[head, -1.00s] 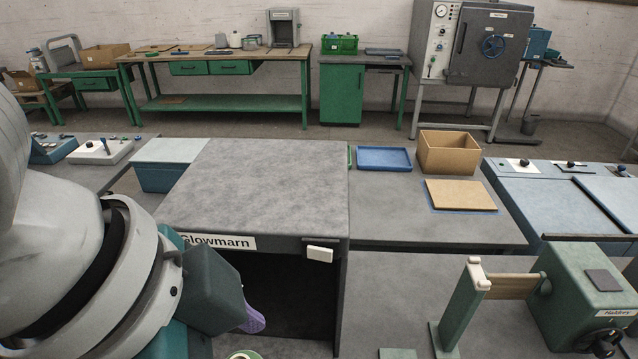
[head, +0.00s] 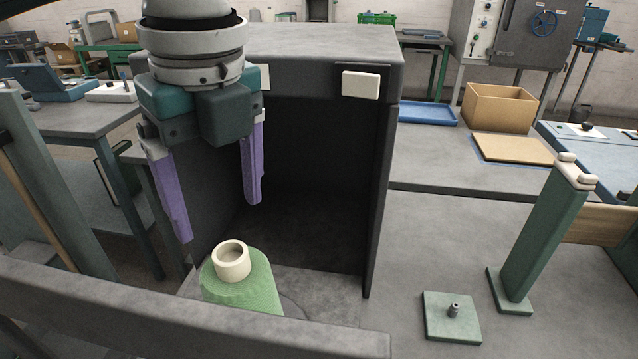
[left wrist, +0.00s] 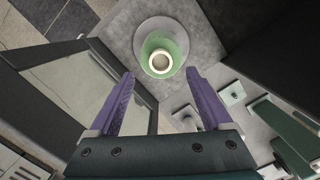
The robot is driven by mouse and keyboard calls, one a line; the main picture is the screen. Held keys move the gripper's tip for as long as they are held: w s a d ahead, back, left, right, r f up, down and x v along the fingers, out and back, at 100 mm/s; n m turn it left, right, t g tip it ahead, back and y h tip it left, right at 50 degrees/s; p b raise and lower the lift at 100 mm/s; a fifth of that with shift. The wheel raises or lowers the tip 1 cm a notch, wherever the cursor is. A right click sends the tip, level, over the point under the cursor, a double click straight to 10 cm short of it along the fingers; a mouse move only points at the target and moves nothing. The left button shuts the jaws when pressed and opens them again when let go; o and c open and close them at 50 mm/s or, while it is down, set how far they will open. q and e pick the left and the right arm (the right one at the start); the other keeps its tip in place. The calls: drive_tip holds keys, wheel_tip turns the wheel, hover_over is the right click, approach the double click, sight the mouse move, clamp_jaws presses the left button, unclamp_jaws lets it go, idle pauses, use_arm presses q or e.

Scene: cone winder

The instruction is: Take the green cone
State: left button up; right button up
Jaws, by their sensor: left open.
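The green cone (head: 246,287) stands upright at the front of the dark open-fronted cabinet, with a cream tube end showing at its top. It also shows in the left wrist view (left wrist: 150,45), seen from above on a round grey disc (left wrist: 141,29). My left gripper (head: 217,222) is above the cone and apart from it, with two purple fingers spread wide and nothing between them. My right gripper is in neither view.
The cabinet's side walls and top (head: 320,45) stand close behind the gripper. A grey rail (head: 200,310) crosses in front of the cone. A green plate with a short peg (head: 452,312) and a green post (head: 545,235) stand to the right.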

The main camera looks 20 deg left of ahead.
sight(230, 252)
use_arm(q)
drive_tip(key=f, duration=0.7)
drive_tip(key=shift+a+f, duration=0.1)
drive_tip(key=shift+a, duration=0.1)
drive_tip(key=shift+w, duration=0.1)
clamp_jaws()
idle(0.4)
